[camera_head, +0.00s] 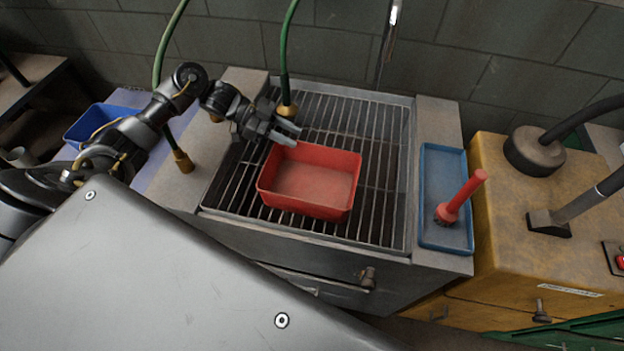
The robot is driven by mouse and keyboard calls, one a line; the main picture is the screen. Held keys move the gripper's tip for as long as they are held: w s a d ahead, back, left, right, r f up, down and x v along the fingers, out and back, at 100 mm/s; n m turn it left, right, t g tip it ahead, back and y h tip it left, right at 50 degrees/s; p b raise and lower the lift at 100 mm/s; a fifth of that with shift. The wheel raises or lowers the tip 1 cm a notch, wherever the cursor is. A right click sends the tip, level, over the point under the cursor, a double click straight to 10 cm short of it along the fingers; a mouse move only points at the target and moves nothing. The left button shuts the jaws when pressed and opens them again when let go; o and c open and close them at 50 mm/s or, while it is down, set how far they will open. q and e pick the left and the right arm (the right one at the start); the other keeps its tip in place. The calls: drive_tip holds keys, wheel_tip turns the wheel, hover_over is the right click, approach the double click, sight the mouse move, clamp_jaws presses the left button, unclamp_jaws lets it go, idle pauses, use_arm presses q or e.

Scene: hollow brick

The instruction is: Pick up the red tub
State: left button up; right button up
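The red tub (310,183) is a shallow, open, empty rectangular container. It sits upright on the metal grate of a sink-like basin. The tub rests on the grate. My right gripper is not in view.
The grate (385,150) has free room around the tub. A green hose (284,60) comes down behind the gripper. A blue tray (443,165) with a red-handled brush (462,195) lies right of the basin. A yellow machine (510,240) stands further right. A blue bin (88,125) stands left.

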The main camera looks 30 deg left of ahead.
sight(310, 144)
use_arm(q)
drive_tip(key=shift+w+d+f, duration=0.15)
drive_tip(key=shift+d+f, duration=0.05)
drive_tip(key=shift+d, duration=0.2)
drive_tip(key=shift+d+r+p, duration=0.1)
drive_tip(key=shift+d+p, duration=0.3)
drive_tip(key=shift+p, duration=0.05)
drive_tip(key=p+x, duration=0.2)
drive_tip(key=x, duration=0.1)
drive_tip(key=shift+w+d, duration=0.15)
drive_tip(key=shift+d, duration=0.25)
drive_tip(key=shift+w+d, duration=0.1)
drive_tip(key=shift+d, duration=0.25)
drive_tip(key=shift+f, duration=0.25)
clamp_jaws()
